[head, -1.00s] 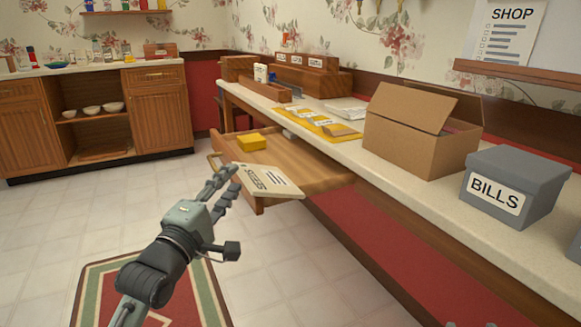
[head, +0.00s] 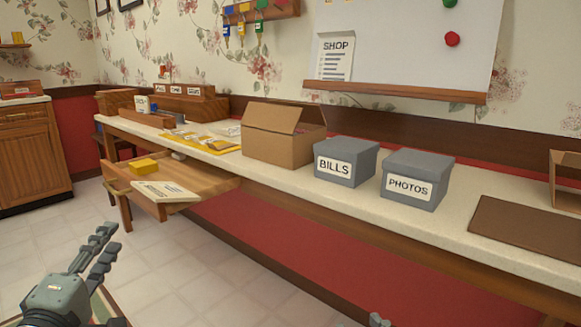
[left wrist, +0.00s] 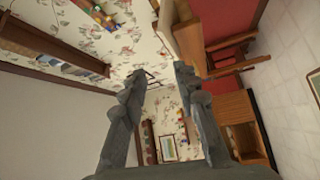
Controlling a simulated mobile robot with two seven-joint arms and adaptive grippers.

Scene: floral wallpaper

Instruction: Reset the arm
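My left gripper (head: 108,244) is in the lower left of the head view, in front of the open drawer and apart from it. In the left wrist view its two fingers (left wrist: 158,80) stand apart with nothing between them. A small grey tip at the bottom edge of the head view seems to be part of my right gripper (head: 379,320); the rest is out of frame. A cream packet with dark print (head: 165,191) lies tilted over the front of the open wooden drawer (head: 205,182). A yellow box (head: 144,166) sits inside the drawer.
The long counter (head: 330,205) carries an open cardboard box (head: 275,148), a grey BILLS box (head: 345,168), a grey PHOTOS box (head: 415,180) and a brown mat (head: 530,235). Yellow envelopes (head: 200,140) lie at its left.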

